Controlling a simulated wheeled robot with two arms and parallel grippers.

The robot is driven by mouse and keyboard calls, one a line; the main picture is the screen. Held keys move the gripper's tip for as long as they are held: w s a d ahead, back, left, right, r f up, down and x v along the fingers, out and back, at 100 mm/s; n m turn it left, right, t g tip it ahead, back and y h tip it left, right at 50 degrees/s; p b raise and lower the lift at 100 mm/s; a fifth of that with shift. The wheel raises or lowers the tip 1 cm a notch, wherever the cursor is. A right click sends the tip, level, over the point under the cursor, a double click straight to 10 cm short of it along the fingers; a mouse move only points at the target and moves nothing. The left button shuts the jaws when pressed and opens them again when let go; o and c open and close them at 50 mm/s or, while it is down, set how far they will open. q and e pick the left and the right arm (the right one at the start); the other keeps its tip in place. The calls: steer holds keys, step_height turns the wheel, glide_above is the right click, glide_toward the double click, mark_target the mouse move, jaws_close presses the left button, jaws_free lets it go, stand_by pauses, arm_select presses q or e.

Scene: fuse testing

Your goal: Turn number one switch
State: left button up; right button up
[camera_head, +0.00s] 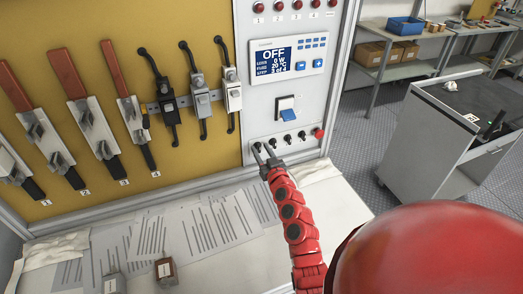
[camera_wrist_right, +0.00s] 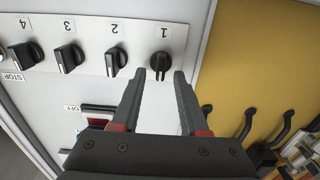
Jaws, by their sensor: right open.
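The number one switch is a black rotary knob (camera_wrist_right: 160,62) under an upside-down label "1" in the right wrist view. In the head view it is the leftmost knob (camera_head: 257,147) of the row low on the white panel, partly hidden by my gripper. Its grip bar stands close to upright in the wrist view. My right gripper (camera_wrist_right: 170,76) is open and empty, its fingertips close to this knob. The right gripper also shows in the head view (camera_head: 263,151). My left gripper is not visible.
Knobs 2 (camera_wrist_right: 116,61), 3 (camera_wrist_right: 68,58) and 4 (camera_wrist_right: 25,55) sit beside it. A red button (camera_head: 318,133), blue rocker switch (camera_head: 289,114) and screen reading OFF (camera_head: 274,60) are on the panel. The yellow board (camera_head: 205,150) carries fuses. Papers (camera_head: 215,223) cover the table below.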

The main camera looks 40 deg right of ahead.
steer(key=shift+c, duration=0.3)
jaws_close()
steer(key=shift+m, duration=0.4)
steer(key=m, duration=0.1)
steer(key=m+b, duration=0.1)
steer(key=m, duration=0.1)
steer(key=m+b, duration=0.1)
steer(key=shift+d+m, duration=0.3)
steer(key=m+b, duration=0.1)
steer(key=m, duration=0.2)
steer(key=shift+s+d+f, duration=0.1)
steer(key=shift+d+f, duration=0.05)
steer(key=shift+f+m, duration=0.15)
steer(key=shift+m, duration=1.55)
